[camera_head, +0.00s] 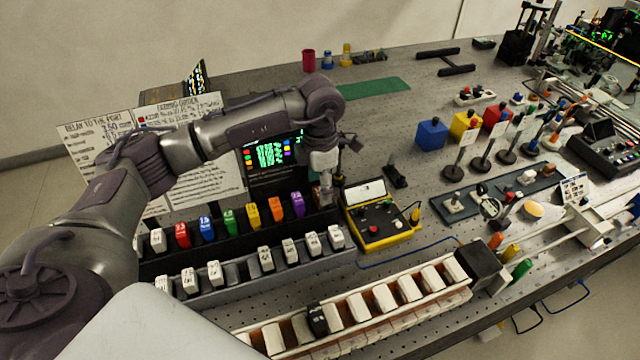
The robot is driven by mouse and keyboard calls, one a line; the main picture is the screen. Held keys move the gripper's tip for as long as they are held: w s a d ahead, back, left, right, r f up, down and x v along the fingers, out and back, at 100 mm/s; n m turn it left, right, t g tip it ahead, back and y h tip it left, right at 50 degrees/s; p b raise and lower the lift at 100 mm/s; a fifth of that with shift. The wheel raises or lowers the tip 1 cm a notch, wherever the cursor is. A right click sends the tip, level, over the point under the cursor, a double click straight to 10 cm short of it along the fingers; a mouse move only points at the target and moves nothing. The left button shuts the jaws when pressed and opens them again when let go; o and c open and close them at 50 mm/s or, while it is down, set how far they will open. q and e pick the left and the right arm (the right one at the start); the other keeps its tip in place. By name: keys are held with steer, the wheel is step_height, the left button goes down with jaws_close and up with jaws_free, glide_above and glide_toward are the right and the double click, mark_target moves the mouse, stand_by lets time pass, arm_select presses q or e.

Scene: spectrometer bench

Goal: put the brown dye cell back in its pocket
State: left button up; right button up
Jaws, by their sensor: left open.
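A rack (160,262) at the left holds a row of coloured dye cells: red, blue, green, yellow, orange and purple (298,204). At the right end of this row, just right of the purple cell, a small brownish block (317,196) looks like the brown dye cell. It is partly hidden by my left gripper, and I cannot tell how deep it sits. My left gripper (327,190) points down over that end of the rack, its fingers open and close around or beside the brownish block. My right gripper is not in view.
A front rack (240,292) holds white cells with some gaps; a longer row of white blocks (385,298) lies nearer. A yellow device (385,236) stands just right of the gripper. A dark display (270,153) stands behind. Posts and coloured boxes (431,134) stand farther right.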

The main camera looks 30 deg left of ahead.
arm_select(q)
step_height(320, 180, up, 12)
steer(key=b, duration=0.3)
steer(key=shift+f, duration=0.2)
stand_by(0.3)
